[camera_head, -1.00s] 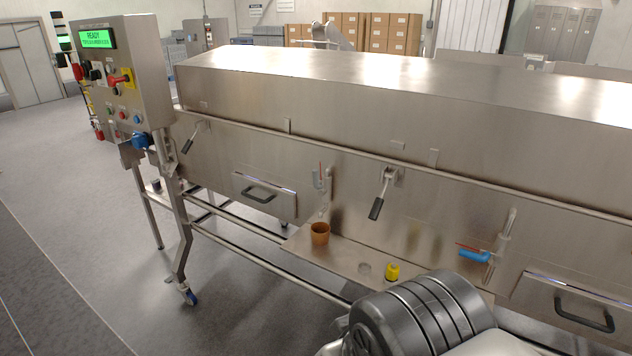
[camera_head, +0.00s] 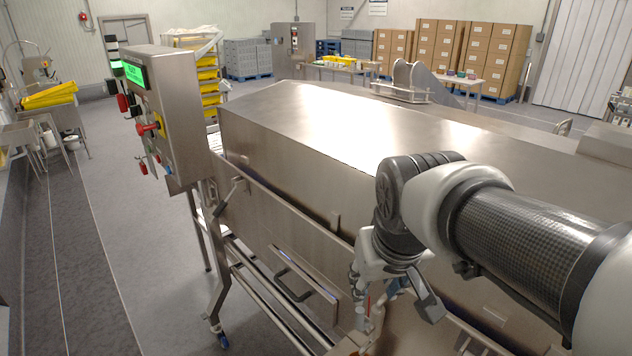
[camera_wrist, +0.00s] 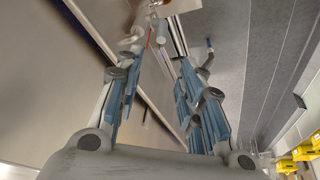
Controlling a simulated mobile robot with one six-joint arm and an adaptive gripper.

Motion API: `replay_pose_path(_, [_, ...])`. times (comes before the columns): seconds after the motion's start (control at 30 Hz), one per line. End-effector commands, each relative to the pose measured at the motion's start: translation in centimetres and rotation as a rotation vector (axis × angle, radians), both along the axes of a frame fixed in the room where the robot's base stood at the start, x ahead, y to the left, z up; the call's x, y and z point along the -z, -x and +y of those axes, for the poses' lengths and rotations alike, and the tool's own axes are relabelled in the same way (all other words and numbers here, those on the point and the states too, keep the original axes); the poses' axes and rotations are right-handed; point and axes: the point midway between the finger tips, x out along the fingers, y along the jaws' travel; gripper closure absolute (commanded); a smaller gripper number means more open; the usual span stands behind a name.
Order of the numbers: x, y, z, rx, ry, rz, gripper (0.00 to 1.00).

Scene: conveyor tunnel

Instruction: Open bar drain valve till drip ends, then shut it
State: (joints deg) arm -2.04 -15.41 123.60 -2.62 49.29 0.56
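A drain valve with a thin red lever (camera_wrist: 149,36) and pale pipework (camera_wrist: 130,45) shows in the wrist view, just beyond my fingertips. My gripper (camera_wrist: 163,62) is open, with blue-padded fingers wide apart and nothing between the pads. In the head view my gripper (camera_head: 376,298) points down beside the front of the steel tunnel (camera_head: 330,140). It largely hides the valve there; only a small bit of red (camera_head: 366,303) shows. The lever's exact setting and any drip are too small to tell.
The control box (camera_head: 165,100) with a green screen stands at the tunnel's left end. A drawer handle (camera_head: 292,284) sits on the front panel left of my gripper. The grey floor (camera_head: 120,260) to the left is clear. Stacked cartons (camera_head: 450,55) stand far back.

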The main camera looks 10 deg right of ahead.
Motion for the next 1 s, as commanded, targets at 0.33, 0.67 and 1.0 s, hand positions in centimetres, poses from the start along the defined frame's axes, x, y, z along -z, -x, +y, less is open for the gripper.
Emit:
replay_pose_path(0.33, [6.2,-2.2,-0.2,0.001,0.0,0.007,0.65])
replay_pose_path(0.67, [12.6,-4.9,-0.3,0.001,0.001,0.005,0.65])
replay_pose_path(1.0, [15.7,-6.4,-0.4,0.0,0.001,0.001,0.65])
